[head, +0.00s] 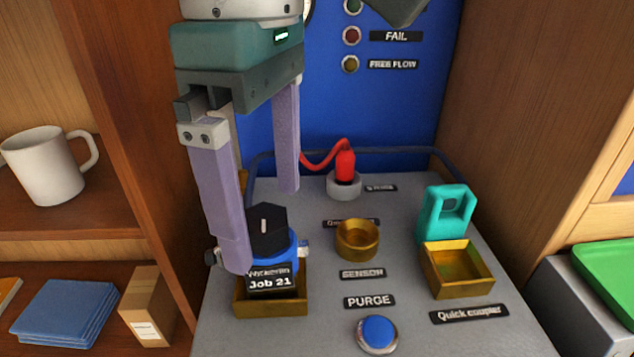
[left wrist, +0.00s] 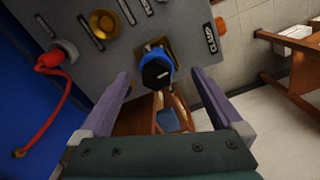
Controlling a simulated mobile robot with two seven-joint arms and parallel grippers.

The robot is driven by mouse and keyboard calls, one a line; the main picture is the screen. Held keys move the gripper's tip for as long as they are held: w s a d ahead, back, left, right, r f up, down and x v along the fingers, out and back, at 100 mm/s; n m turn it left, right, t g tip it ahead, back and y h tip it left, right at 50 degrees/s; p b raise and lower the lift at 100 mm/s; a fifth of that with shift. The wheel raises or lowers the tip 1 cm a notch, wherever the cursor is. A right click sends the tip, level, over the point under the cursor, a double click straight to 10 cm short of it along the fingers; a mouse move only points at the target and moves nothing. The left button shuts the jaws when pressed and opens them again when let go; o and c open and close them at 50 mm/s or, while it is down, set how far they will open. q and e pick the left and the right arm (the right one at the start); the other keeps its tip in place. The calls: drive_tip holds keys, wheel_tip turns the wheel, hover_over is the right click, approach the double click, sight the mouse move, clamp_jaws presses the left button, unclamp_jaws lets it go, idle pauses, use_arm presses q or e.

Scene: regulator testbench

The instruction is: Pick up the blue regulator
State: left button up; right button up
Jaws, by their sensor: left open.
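The blue regulator (head: 284,244) has a black knob on top and a dark tag reading "Wyckerlin Job 21". It sits in a square brass tray (head: 270,307) at the front left of the grey bench. My left gripper (head: 262,230) is open, pointing down, with one finger in front of the regulator and the other behind and to the right of it. In the left wrist view the regulator (left wrist: 155,68) shows ahead, between the open fingers and apart from them. My right gripper is not in view.
A round brass cup (head: 357,240), a teal quick coupler (head: 445,212) by a second brass tray (head: 458,270), a red plug with hose (head: 345,165) and a blue purge button (head: 377,333) are on the bench. Wooden walls stand on both sides. A mug (head: 45,165) is on the left shelf.

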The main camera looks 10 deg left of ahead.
sight(266, 244)
use_arm(q)
drive_tip(key=f, duration=0.4)
drive_tip(key=f+p, duration=0.1)
drive_tip(key=f, duration=0.1)
drive_tip(key=shift+w+a, duration=0.3)
drive_tip(key=shift+a, duration=0.1)
drive_tip(key=shift+c, duration=0.2)
clamp_jaws()
idle(0.4)
